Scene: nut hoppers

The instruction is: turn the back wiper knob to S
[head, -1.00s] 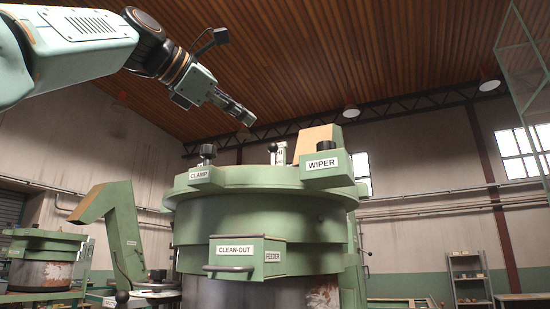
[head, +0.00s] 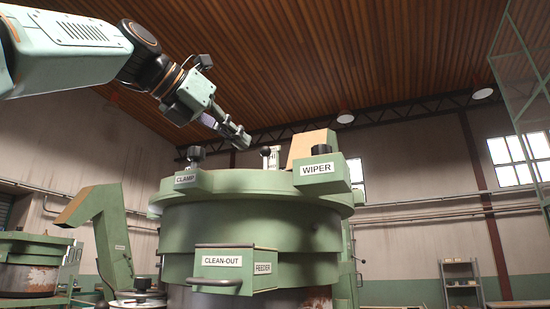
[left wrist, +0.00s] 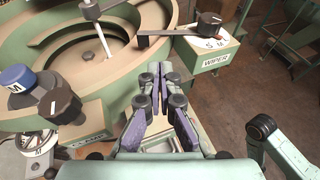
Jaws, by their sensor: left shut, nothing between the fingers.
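The wiper knob (head: 321,149) is a dark round knob on the green block labelled WIPER, at the right rim of the hopper. In the left wrist view the wiper knob (left wrist: 209,23) sits at the top right, above a white dial plate (left wrist: 212,43) with letters including S and M. Its exact setting is too small to tell. My left gripper (head: 238,137) is shut and empty, above the hopper and left of the knob, not touching it. In the left wrist view its fingers (left wrist: 160,72) point up the picture, left of and below the knob. My right gripper is not in view.
The green hopper (head: 250,215) has a clamp knob (head: 196,154) on its left rim and a clean-out drawer (head: 235,268) in front. A bar (left wrist: 165,33) runs beside the wiper knob. A blue knob (left wrist: 16,79) stands at the left. Another hopper (head: 25,250) stands far left.

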